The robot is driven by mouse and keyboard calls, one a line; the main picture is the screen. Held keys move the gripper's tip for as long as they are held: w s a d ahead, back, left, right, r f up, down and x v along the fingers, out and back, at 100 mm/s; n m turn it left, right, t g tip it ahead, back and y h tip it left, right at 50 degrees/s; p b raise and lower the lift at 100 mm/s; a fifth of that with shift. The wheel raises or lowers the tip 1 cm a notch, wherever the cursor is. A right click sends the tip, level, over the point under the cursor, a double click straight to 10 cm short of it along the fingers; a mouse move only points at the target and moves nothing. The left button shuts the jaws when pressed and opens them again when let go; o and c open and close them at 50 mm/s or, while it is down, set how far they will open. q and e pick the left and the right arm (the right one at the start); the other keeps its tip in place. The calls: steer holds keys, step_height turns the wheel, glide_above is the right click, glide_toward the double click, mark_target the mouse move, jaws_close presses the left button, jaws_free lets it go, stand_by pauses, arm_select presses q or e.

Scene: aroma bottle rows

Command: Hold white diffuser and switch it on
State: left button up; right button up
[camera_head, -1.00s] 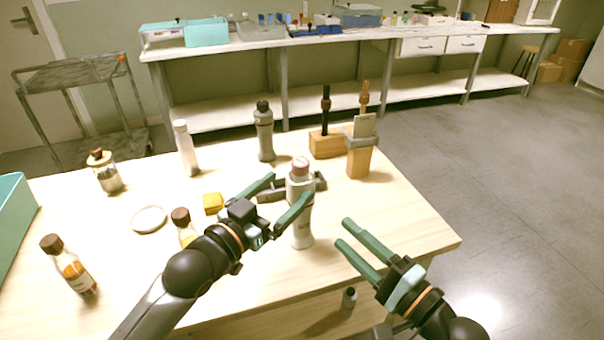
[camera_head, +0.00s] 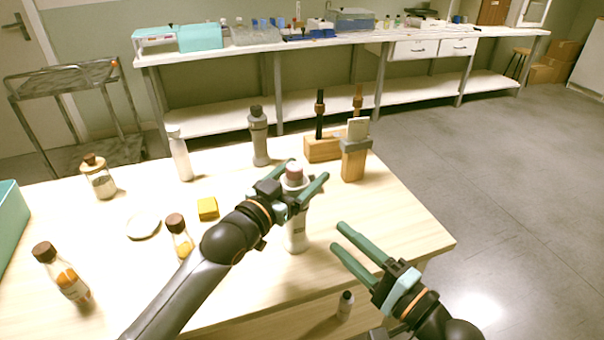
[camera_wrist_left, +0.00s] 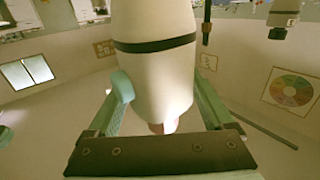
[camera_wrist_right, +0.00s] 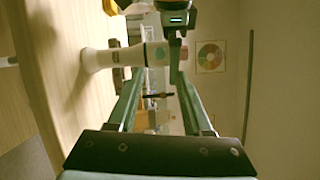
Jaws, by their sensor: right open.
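The white diffuser (camera_head: 296,236) stands upright near the table's front edge, with a reddish top. My left gripper (camera_head: 308,172) is open around its upper part, one finger on each side. In the left wrist view the diffuser (camera_wrist_left: 155,75) fills the space between the fingers, with a gap visible at the right finger; contact at the left is unclear. A teal patch shows on its side. My right gripper (camera_head: 339,238) is open and empty to the right of the diffuser. In the right wrist view the diffuser (camera_wrist_right: 100,59) lies ahead, appearing sideways.
A grey bottle (camera_head: 259,138), a white bottle (camera_head: 179,156) and wooden blocks (camera_head: 354,164) stand behind. A yellow block (camera_head: 207,208), a white ring (camera_head: 143,227) and brown-capped bottles (camera_head: 66,277) are at left. The table's right front area (camera_head: 405,230) is clear.

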arm_select(q)
jaws_close()
arm_select(e)
jaws_close()
stand_by(0.6)
stand_by(1.2)
